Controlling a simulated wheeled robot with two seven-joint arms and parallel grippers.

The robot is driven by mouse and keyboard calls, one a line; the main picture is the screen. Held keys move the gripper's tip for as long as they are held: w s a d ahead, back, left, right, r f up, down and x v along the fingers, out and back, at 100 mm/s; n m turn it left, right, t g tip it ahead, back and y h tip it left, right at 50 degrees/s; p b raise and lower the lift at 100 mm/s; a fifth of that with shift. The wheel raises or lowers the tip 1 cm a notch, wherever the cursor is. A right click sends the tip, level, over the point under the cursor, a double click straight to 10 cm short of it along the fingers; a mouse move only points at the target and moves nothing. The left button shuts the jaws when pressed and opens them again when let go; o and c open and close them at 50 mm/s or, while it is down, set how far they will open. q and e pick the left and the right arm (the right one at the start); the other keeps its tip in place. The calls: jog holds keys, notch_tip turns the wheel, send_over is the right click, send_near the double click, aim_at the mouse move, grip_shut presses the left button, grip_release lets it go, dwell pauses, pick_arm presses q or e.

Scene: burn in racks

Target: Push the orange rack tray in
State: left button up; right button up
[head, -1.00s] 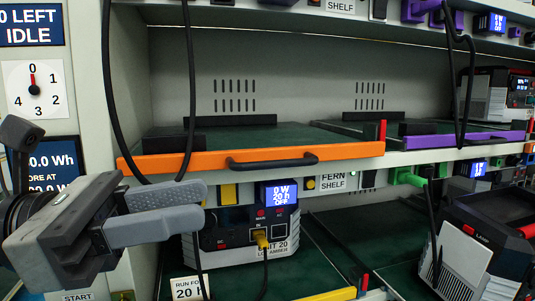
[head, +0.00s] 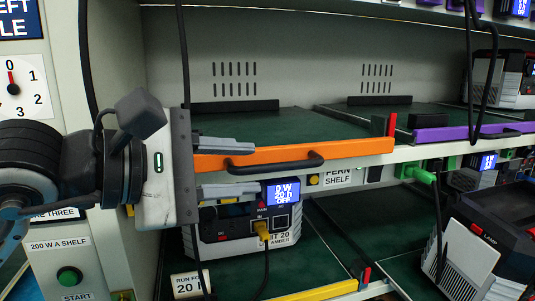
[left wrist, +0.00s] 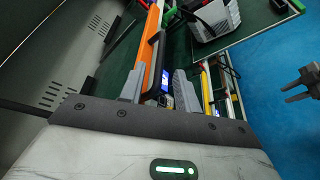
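The orange rack tray (head: 350,148) is on the middle shelf, with a dark green bed and an orange front bar. A black handle (head: 277,166) is fixed to that bar. My left gripper (head: 228,167) is open at the left part of the bar, one finger above it and one below, in the head view. The left wrist view shows the orange bar (left wrist: 151,52) and handle between the spread fingers (left wrist: 158,90). I cannot tell whether a finger touches. My gripper hides the bar's left end. My right gripper (left wrist: 292,90) is at the right edge of the left wrist view, fingers apart and empty.
A purple-fronted tray (head: 465,133) sits to the right. Below are a power unit (head: 222,220) with a yellow plug, a yellow-fronted tray (head: 318,292) and another unit (head: 485,240). Black cables hang in front of the shelves, one close to my left gripper.

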aim_at(258, 168)
pick_arm(q)
jog(key=p+x, duration=0.1)
jog(key=x, duration=0.3)
jog(key=shift+w+d+f, duration=0.15)
jog(key=shift+w+d, duration=0.1)
jog(key=shift+d, duration=0.05)
